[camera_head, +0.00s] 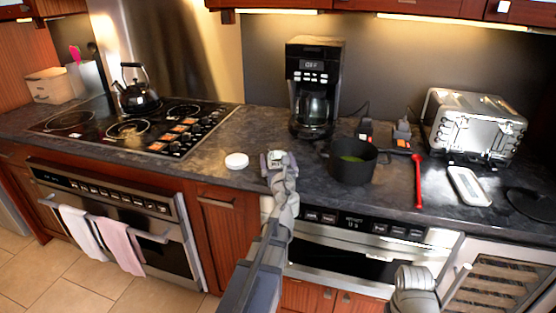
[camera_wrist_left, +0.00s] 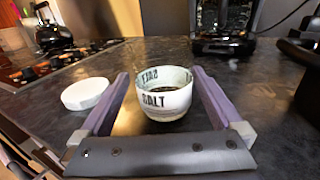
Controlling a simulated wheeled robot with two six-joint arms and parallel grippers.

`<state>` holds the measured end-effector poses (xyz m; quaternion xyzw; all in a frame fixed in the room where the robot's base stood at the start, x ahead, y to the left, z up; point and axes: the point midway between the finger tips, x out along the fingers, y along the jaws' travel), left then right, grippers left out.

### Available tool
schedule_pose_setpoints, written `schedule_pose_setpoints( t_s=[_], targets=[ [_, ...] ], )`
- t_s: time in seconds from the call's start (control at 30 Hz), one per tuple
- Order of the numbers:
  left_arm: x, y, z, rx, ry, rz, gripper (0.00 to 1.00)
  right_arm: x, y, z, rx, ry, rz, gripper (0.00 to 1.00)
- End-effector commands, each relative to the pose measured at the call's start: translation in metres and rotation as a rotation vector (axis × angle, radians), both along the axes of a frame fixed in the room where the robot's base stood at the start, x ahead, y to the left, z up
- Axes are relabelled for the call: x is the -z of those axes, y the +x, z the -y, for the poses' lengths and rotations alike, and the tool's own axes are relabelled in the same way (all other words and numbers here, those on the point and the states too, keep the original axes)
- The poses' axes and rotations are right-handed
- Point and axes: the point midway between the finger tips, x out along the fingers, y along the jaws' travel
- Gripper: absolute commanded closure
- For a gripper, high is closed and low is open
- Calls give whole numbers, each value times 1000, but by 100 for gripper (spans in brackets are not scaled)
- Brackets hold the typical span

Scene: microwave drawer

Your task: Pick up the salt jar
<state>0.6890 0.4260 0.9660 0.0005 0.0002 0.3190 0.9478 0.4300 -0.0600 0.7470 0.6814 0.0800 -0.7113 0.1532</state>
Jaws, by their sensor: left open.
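The salt jar (camera_wrist_left: 163,103) is a small white open jar with dark "SALT" lettering. It stands upright on the dark counter. My left gripper (camera_wrist_left: 160,74) is open, with one finger on each side of the jar; I cannot tell if either finger touches it. In the head view the jar (camera_head: 275,156) is partly hidden by my left gripper (camera_head: 277,162). A white round lid (camera_head: 236,160) lies flat on the counter left of the jar, and it also shows in the left wrist view (camera_wrist_left: 85,93). Part of my right arm shows at the lower right; its fingers cannot be made out.
A black pot (camera_head: 352,167) stands right of the jar, with a coffee maker (camera_head: 313,80) behind. A red spoon (camera_head: 418,182), a white dish (camera_head: 468,187) and a toaster (camera_head: 473,122) are farther right. A stovetop (camera_head: 125,128) with a kettle (camera_head: 136,93) is left. The counter's front edge is close.

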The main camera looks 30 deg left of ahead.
Motion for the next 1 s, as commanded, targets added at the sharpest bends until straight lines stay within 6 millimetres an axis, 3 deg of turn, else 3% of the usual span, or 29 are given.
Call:
schedule_pose_setpoints(
  t_s=[0.27, 0.6, 0.83, 1.0],
  targets=[
    [1, 9, -5, 0, -1, 1, 0, 0, 0, 0, 0, 0, 0, 50],
    [2, 47, -29, -1, -1, 1, 0, 2, 0, 0, 0, 0, 0, 50],
    [2, 46, -30, 0, -1, 1, 0, 2, 0, 0, 0, 0, 0, 50],
    [2, 46, -29, 0, -1, 1, 18, 2, 0, 0, 0, 0, 0, 50]
  ],
)
